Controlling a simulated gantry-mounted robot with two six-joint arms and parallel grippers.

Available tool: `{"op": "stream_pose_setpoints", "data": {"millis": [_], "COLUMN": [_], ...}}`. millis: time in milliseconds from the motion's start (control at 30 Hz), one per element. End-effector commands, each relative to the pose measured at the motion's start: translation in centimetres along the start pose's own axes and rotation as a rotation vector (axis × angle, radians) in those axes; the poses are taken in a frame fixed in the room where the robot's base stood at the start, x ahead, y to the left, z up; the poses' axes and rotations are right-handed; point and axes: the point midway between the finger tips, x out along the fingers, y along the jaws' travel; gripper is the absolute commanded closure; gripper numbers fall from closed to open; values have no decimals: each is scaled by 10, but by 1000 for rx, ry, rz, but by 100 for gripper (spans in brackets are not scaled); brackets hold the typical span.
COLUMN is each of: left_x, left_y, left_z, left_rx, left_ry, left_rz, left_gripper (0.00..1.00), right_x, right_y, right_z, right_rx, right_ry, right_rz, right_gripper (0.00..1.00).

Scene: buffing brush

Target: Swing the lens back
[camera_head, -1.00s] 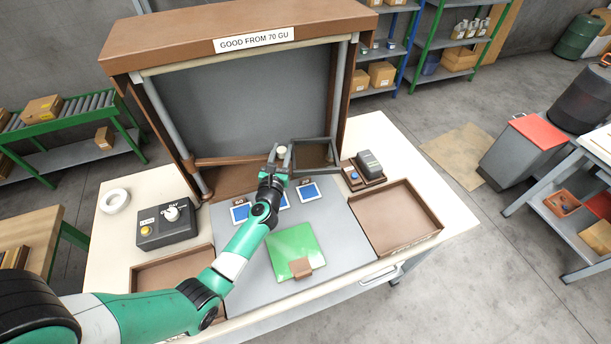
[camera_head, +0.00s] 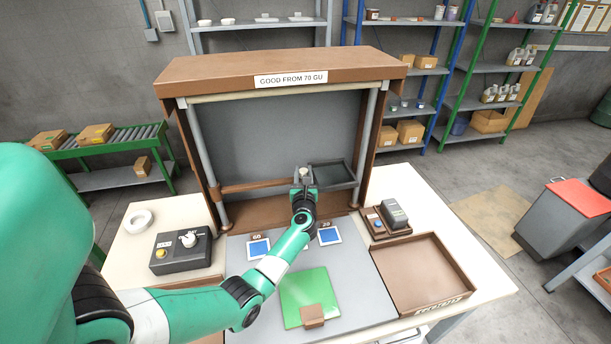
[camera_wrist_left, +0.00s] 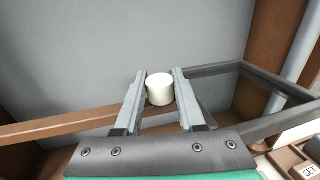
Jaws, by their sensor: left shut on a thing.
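The lens is a flat pane in a dark rectangular frame (camera_head: 335,187), reaching sideways inside the right half of the booth. A brown swing bar (camera_head: 250,186) runs from the left post towards it. My left gripper (camera_head: 303,175) is shut on a pale round knob (camera_wrist_left: 160,89) at the frame's left end. In the left wrist view the two fingers (camera_wrist_left: 160,98) stand on either side of the knob, and the lens frame (camera_wrist_left: 275,82) extends right. The gripper partly hides where bar and frame meet. My right gripper is not in view.
The brown booth (camera_head: 283,68) has grey posts on both sides. A green panel (camera_head: 305,290) lies on the grey mat below my arm. A dark control box (camera_head: 180,251) stands left; a brown tray (camera_head: 425,275) and small device (camera_head: 394,213) stand right.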

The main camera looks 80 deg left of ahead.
Motion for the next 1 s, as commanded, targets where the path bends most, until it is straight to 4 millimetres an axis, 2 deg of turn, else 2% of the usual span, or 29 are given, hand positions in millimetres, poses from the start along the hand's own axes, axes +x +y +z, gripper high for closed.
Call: {"op": "stream_pose_setpoints", "data": {"millis": [33, 67, 200, 500, 633, 1000], "left_x": [0, 0, 0, -1, -11, -93], "left_y": [2, 2, 2, 1, 0, 0], "left_z": [-5, -5, -4, -3, -2, -1], "left_rx": [0, 0, 0, 0, 1, 1], "left_ry": [9, 10, 8, 5, 6, 7], "left_rz": [3, 3, 2, 1, -1, -2], "left_gripper": [100, 58, 32, 31, 31, 31], "right_x": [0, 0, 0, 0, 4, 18], "right_y": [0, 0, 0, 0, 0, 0], "right_z": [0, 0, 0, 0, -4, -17], "right_rx": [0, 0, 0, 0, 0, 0], "right_ry": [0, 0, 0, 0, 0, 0], "right_rz": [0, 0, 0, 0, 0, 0], "right_gripper": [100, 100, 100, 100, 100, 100]}}
